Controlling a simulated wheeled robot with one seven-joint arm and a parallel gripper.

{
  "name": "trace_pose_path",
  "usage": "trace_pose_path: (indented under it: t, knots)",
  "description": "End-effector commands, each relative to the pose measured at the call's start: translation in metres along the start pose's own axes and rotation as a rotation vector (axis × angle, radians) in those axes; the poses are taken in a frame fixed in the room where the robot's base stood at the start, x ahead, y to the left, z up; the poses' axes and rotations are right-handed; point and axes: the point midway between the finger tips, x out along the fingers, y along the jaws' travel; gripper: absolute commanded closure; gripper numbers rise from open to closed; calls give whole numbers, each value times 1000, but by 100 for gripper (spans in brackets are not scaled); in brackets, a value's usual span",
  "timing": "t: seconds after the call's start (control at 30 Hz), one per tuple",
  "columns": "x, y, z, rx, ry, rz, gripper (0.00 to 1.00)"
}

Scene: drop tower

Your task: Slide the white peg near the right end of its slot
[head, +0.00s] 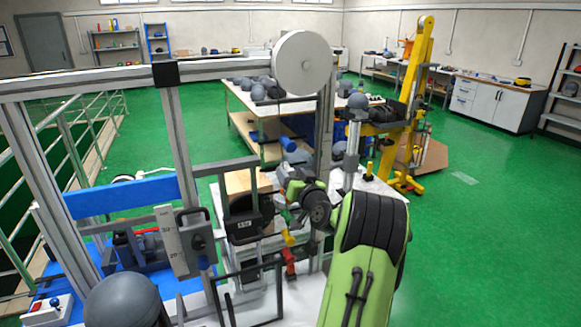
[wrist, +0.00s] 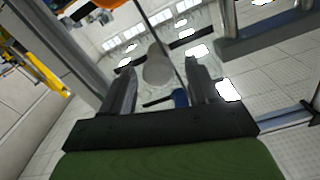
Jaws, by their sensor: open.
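I cannot make out the white peg or its slot for certain in either view. In the wrist view my gripper (wrist: 160,66) is open, with its two dark fingers apart. A pale rounded shape (wrist: 157,68) shows between the fingers, beyond them; I cannot tell what it is. A small blue piece (wrist: 180,97) also shows between the fingers. In the head view my green and black arm reaches in from the lower right toward the tower frame, and its wrist hides part of the frame. The fingertips are not clear there.
A large white wheel (head: 300,62) sits atop the grey tower frame (head: 172,130). A white scale plate (head: 168,238), a blue crossbar (head: 122,196) and a grey ball (head: 121,300) stand to the left. A workbench (head: 240,98) is behind. Green floor is free at right.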

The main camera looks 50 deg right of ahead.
Motion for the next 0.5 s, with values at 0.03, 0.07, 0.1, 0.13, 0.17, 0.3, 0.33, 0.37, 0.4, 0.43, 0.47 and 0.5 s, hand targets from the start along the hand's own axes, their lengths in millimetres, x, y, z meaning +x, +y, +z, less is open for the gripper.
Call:
trace_pose_path:
  t: [0.03, 0.07, 0.1, 0.13, 0.17, 0.3, 0.33, 0.37, 0.4, 0.43, 0.47, 0.5]
  knots:
    - [6, -1, -1, 0, 0, -1, 40]
    - [9, 0, -1, 0, 0, -1, 40]
    - [12, 0, 0, 0, 0, 0, 40]
    - [13, 0, 0, 1, 0, 0, 40]
    - [14, 0, 0, 1, 0, 0, 40]
    - [14, 0, 1, 1, -1, 1, 40]
    - [14, 0, 1, 0, -1, 1, 40]
    - [14, 0, 1, 0, -1, 1, 40]
    - [14, 0, 1, 0, -1, 1, 44]
    - [14, 0, 1, 0, -1, 1, 49]
    - [14, 0, 1, 0, -1, 1, 53]
    - [14, 0, 1, 0, -1, 1, 60]
